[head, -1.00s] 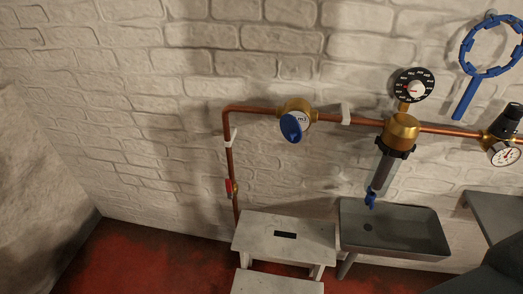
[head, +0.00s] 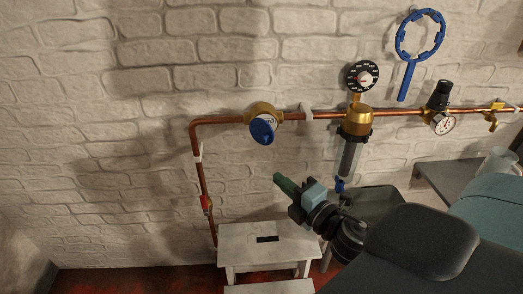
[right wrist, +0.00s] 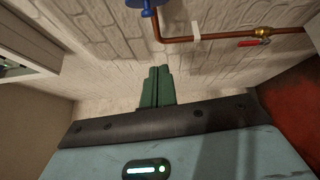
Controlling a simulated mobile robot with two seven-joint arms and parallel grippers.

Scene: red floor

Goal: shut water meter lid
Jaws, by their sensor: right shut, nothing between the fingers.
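The water meter (head: 261,115) is a brass body on the copper pipe along the wall. Its blue lid (head: 263,131) hangs open at the front, covering the lower part of the dial, with some of the white face showing above it. In the right wrist view the blue lid (right wrist: 147,4) is cut off at the top edge. My right gripper (head: 278,179) is below and slightly right of the meter, apart from it. Its green fingers (right wrist: 157,87) are together with nothing between them. My left gripper is out of view.
The copper pipe (head: 225,120) carries a filter (head: 350,150), a round black dial (head: 362,77) and a pressure gauge (head: 443,123) to the right. A red-handled valve (head: 206,204) is on the lower left. A white step stool (head: 285,238) stands below.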

